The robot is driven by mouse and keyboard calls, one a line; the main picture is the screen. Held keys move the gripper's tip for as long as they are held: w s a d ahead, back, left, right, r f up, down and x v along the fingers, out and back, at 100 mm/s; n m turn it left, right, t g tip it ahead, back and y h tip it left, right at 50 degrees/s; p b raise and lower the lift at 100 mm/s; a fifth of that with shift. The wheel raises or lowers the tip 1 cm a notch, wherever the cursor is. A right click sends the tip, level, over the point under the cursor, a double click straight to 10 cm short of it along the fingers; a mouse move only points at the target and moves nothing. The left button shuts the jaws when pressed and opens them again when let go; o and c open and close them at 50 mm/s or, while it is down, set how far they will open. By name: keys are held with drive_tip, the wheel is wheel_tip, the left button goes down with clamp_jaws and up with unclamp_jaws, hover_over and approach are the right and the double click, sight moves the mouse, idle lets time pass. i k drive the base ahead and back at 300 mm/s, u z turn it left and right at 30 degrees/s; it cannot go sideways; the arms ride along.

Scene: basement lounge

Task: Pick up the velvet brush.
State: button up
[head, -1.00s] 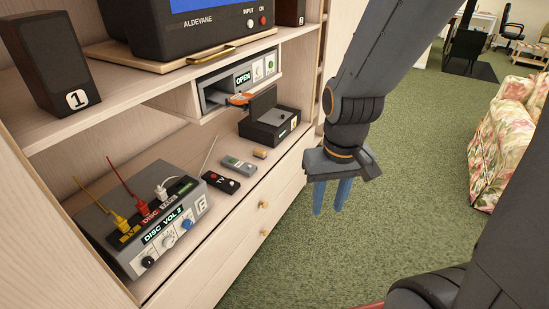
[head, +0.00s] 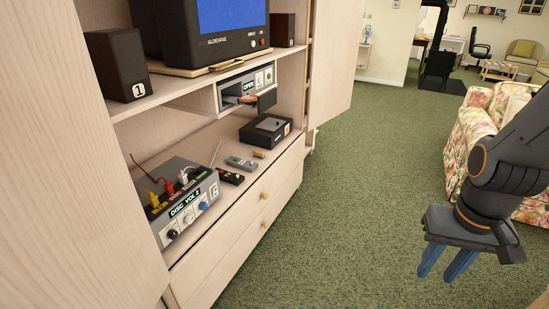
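A small tan-brown block (head: 259,155) lies on the cabinet's lower shelf, beyond the remotes and before the black box. It may be the velvet brush, but it is too small to tell for sure. My gripper (head: 437,275) is at the right of the head view, pointing down over the green carpet. Its two blue fingers are apart with nothing between them. It is well away from the cabinet and touches nothing.
The shelf also holds a grey remote (head: 241,163), a black remote (head: 230,176), a black box (head: 266,131) and a grey switch box (head: 183,199) with cables. A disc player (head: 236,87) sits above. A floral sofa (head: 470,127) stands right. Carpet between is clear.

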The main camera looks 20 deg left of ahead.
sight(257, 153)
drive_tip(key=z, duration=0.45)
drive_tip(key=i, duration=2.75)
drive_tip(key=u, duration=1.25)
drive_tip(key=i, duration=0.8)
drive_tip(key=u, duration=1.1)
drive_tip(key=i, duration=0.3)
drive_tip(key=u, duration=0.2)
